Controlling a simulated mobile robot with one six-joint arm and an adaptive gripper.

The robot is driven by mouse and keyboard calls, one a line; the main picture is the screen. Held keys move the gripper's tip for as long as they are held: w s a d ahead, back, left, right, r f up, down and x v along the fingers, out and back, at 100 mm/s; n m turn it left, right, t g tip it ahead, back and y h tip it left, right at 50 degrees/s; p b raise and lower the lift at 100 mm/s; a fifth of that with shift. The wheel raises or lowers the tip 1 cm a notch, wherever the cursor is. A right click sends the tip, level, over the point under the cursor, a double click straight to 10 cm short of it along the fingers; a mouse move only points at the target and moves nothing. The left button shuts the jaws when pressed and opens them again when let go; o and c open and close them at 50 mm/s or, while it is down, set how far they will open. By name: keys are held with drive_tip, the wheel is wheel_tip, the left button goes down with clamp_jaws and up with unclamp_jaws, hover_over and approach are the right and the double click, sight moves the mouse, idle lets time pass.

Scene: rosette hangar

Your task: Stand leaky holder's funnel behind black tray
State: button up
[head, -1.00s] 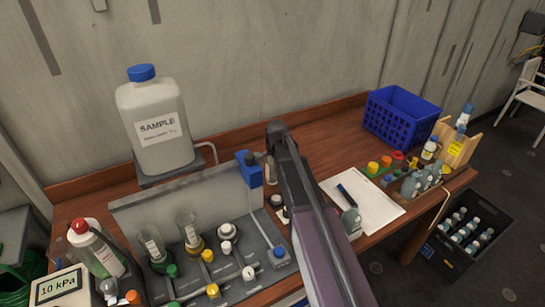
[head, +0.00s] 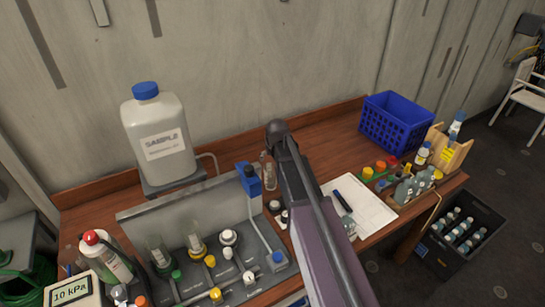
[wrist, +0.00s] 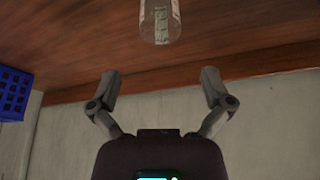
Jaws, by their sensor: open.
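My gripper (wrist: 162,77) is open and empty in the wrist view; the arm hides it in the head view. A clear glass cylinder with a pale label (wrist: 160,20) is upright or nearly so beyond the fingertips, apart from them, against the brown bench. What looks like the same glass (head: 270,174) stands beside the blue clamp in the head view. Glass funnels sit on a green-marked holder (head: 159,254) and a yellow-marked holder (head: 196,243). The white-topped holder (head: 228,238) shows no glass. I cannot tell which holder leaks, and no black tray is clear on the bench.
A SAMPLE bottle (head: 161,135) stands on a raised support behind the grey panel (head: 135,220). A blue basket (head: 397,122), paper with a pen (head: 365,212) and small bottles occupy the right side. A black crate of bottles (head: 458,250) is on the floor.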

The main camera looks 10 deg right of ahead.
idle(0.6)
drive_tip(key=s+f+g, duration=0.1)
drive_tip(key=s+g, duration=0.3)
drive_tip(key=s, duration=2)
drive_tip(key=shift+s+f+g, duration=0.2)
drive_tip(key=shift+s+g, duration=0.1)
drive_tip(key=shift+s, duration=0.1)
